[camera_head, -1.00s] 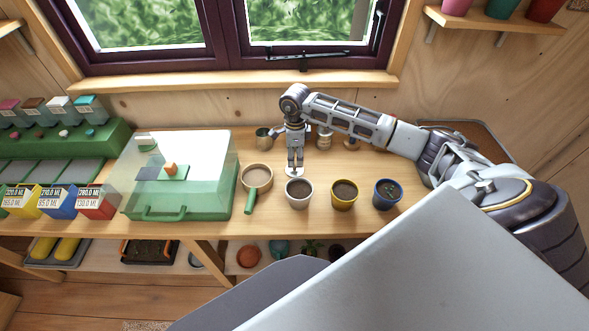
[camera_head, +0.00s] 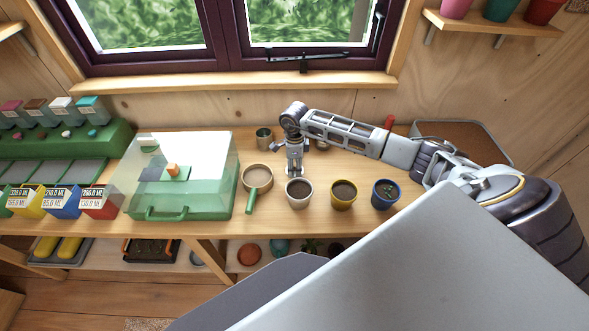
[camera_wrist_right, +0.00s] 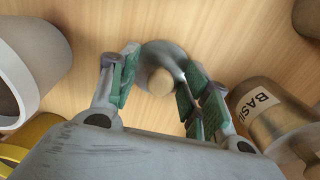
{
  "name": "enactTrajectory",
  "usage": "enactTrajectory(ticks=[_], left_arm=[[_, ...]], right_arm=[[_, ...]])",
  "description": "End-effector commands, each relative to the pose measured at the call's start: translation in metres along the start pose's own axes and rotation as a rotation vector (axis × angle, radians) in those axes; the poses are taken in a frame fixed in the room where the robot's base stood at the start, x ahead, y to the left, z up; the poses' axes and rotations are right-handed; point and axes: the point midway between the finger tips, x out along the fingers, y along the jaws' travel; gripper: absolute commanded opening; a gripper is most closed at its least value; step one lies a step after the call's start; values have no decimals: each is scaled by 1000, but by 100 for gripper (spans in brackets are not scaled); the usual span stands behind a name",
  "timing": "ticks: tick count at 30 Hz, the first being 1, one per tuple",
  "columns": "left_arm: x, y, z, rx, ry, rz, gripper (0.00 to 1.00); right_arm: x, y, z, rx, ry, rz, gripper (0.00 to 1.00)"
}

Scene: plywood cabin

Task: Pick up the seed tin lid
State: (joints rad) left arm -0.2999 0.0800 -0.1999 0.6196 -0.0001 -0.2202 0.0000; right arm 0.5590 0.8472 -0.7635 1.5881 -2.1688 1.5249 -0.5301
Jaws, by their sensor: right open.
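The seed tin lid (camera_wrist_right: 152,58), a small round grey metal disc with a pale wooden knob (camera_wrist_right: 160,82), lies on the bench in the right wrist view. My right gripper (camera_wrist_right: 156,84) is open, its green-padded fingers on either side of the lid and knob. Whether the pads touch it I cannot tell. In the head view my right gripper (camera_head: 295,171) points down just behind the white pot (camera_head: 299,194), and it hides most of the lid. A metal tin labelled "BASI..." (camera_wrist_right: 262,108) stands at the right of the wrist view. My left gripper is not in view.
The white pot also shows close at left in the wrist view (camera_wrist_right: 28,65). Yellow (camera_head: 343,195) and blue (camera_head: 386,194) pots stand to its right. A round sieve (camera_head: 257,178) and green clear-lidded box (camera_head: 180,195) are left. A metal cup (camera_head: 264,138) stands behind.

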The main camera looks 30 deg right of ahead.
Motion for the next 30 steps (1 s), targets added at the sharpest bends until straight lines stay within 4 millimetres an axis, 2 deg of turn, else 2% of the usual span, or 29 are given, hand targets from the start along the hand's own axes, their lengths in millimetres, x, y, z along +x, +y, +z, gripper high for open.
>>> enactTrajectory(ticks=[5, 15, 30], left_arm=[[0, 0, 0, 0, 0, 0, 78], [0, 0, 0, 0, 0, 0, 78], [1, 0, 0, 0, 1, 0, 78]], right_arm=[[0, 0, 0, 0, 0, 0, 48], [0, 0, 0, 0, 0, 0, 7], [-5, -1, 0, 0, -2, -1, 7]])
